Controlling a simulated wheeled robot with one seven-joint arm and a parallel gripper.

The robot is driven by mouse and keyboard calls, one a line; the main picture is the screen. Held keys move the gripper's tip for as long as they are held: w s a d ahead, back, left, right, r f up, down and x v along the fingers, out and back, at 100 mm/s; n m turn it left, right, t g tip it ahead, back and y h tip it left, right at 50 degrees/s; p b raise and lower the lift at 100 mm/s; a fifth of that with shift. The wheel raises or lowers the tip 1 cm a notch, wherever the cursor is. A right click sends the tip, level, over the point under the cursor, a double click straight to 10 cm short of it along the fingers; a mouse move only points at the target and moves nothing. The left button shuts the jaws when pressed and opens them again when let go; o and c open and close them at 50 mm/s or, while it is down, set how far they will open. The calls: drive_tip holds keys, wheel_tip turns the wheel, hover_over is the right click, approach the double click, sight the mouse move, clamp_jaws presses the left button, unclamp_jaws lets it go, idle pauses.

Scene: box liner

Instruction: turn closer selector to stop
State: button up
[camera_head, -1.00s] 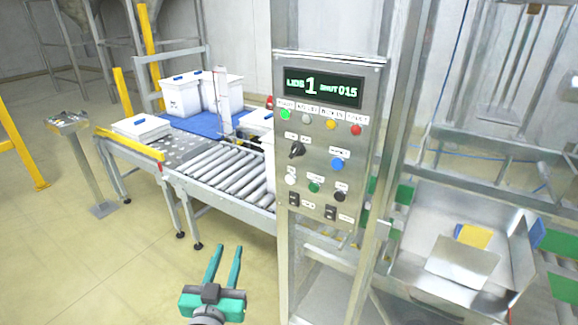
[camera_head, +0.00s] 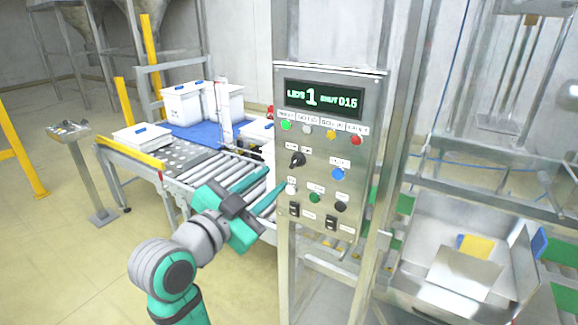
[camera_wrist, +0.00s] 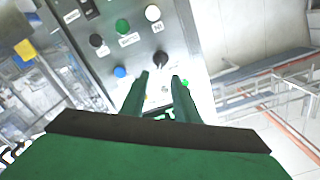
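The steel control panel (camera_head: 318,225) stands upright in the middle of the head view. A black selector knob (camera_head: 297,159) sits on its left side below the row of lamps; its labels are too small to read. The knob also shows in the wrist view (camera_wrist: 161,58), just beyond my fingertips and roughly in line with the gap between them. My gripper (camera_head: 277,176) is open and empty, its teal fingers pointing at the panel. In the wrist view my gripper (camera_wrist: 160,77) shows a clear gap between its fingers. No contact with the knob is visible.
Near the knob are a blue button (camera_head: 338,173), white (camera_head: 291,187), green (camera_head: 314,197) and black (camera_head: 341,207) buttons and black rockers. The display (camera_head: 322,98) reads LIDS 1 SHUT 015. A roller conveyor (camera_head: 215,168) with white boxes lies left; a metal tray (camera_head: 415,262) lies right.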

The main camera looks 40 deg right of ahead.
sight(295, 162)
drive_tip(key=x, duration=0.8)
drive_tip(key=shift+w+d, duration=0.25)
drive_tip(key=shift+s+d, duration=0.1)
drive_tip(key=shift+d, duration=0.15)
clamp_jaws()
